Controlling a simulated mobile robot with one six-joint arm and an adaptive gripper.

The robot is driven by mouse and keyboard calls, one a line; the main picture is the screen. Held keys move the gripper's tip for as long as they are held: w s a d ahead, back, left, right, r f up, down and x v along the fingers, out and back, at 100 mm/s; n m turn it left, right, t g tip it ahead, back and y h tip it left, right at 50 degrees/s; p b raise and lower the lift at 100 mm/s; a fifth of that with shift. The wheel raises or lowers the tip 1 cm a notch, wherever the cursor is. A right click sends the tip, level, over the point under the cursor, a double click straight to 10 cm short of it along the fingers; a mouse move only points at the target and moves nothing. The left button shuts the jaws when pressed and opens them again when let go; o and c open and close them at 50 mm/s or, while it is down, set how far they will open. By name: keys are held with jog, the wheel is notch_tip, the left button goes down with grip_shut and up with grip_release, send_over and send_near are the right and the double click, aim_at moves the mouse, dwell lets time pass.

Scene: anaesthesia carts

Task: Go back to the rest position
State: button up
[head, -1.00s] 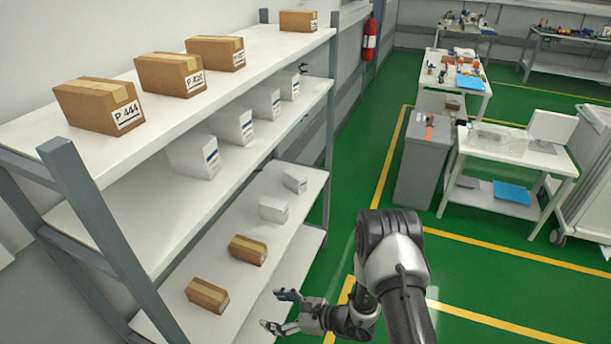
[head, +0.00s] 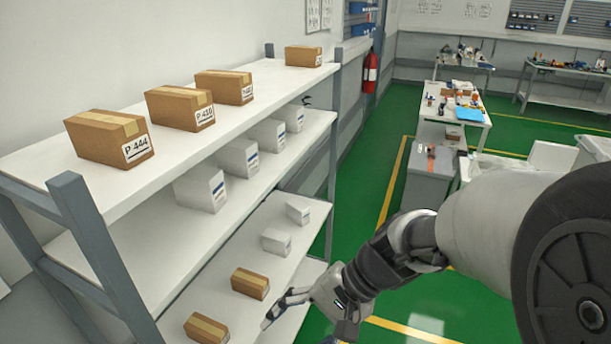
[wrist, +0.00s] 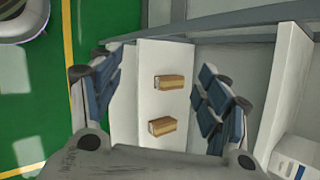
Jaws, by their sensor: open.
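My gripper (head: 285,310) is near the front edge of the lower part of the shelving rack (head: 75,215), and its fingers are spread with nothing between them. In the wrist view my gripper (wrist: 158,105) shows two wide-apart fingers with blue pads. Two brown boxes, the farther one (head: 250,283) and the nearer one (head: 206,328), lie on the low shelf to the left of the gripper. They also show in the wrist view, one (wrist: 169,82) above the other (wrist: 162,125), beyond the fingers and apart from them. My arm crosses the right of the head view.
Several labelled brown boxes (head: 110,138) stand on the top shelf. White boxes (head: 200,188) stand on the shelves below. A grey cabinet (head: 427,175) and a worktable (head: 462,112) stand beyond my arm. Green floor (head: 370,185) is open beside the rack.

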jog(key=s+d+r+n+t+h, duration=0.2)
jog(key=s+d+r+t+h, duration=0.1)
jog(key=d, duration=0.5)
jog(key=s+d+r+n+t+h, duration=0.3)
jog(key=s+d+r+h, duration=0.1)
jog(key=d, duration=0.4)
jog(key=s+r, duration=0.1)
jog(key=s, duration=0.1)
jog(key=shift+s+h, duration=0.35)
jog(key=shift+h, duration=0.05)
